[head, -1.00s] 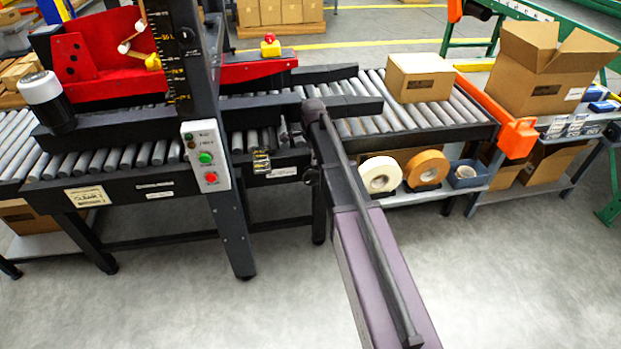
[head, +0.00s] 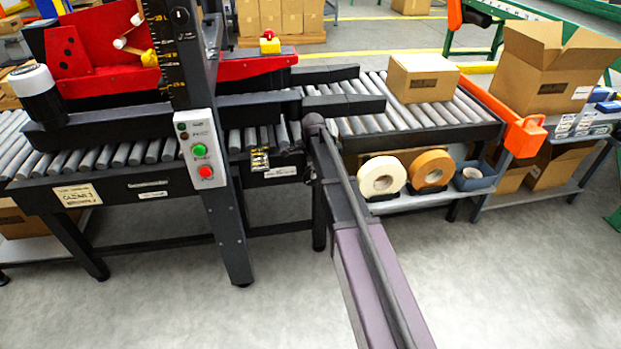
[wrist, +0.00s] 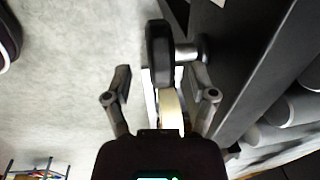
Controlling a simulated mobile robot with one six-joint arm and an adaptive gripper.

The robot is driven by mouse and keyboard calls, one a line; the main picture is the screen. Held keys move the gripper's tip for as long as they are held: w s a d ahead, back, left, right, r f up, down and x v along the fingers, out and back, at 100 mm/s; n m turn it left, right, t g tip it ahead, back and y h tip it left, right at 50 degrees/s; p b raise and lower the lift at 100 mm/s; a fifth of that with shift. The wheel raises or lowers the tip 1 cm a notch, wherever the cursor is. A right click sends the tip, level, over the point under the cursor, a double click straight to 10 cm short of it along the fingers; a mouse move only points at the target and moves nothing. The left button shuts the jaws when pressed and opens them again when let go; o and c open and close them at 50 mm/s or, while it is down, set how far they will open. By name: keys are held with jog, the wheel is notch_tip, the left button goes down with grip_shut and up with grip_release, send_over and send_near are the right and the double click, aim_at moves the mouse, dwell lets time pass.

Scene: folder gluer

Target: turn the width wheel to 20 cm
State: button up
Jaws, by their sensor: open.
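In the wrist view a dark round wheel (wrist: 158,52), seen edge-on, sits on a short metal shaft at the side of a dark frame. It is probably the width wheel. My gripper (wrist: 161,80) is open, with one finger on each side of the wheel's near part. I see no clear contact. In the head view my own arm hides the fingers and the wheel. A small yellow-and-black plate (head: 260,160) is on the conveyor's front rail, left of my arm's end. Its reading is too small to make out.
The dark frame (wrist: 255,70) runs close by my right finger. In the head view a post carries a green-and-red button box (head: 202,150). Two tape rolls (head: 382,176) stand on a low shelf right of my arm. A carton (head: 423,79) sits on the rollers. The front floor is clear.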

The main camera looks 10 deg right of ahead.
jog(key=shift+w+f+b, duration=0.15)
jog(key=shift+f+b, duration=0.65)
jog(key=shift+f, duration=0.3)
jog(key=shift+r, duration=0.1)
grip_shut()
jog(key=shift+s, duration=0.2)
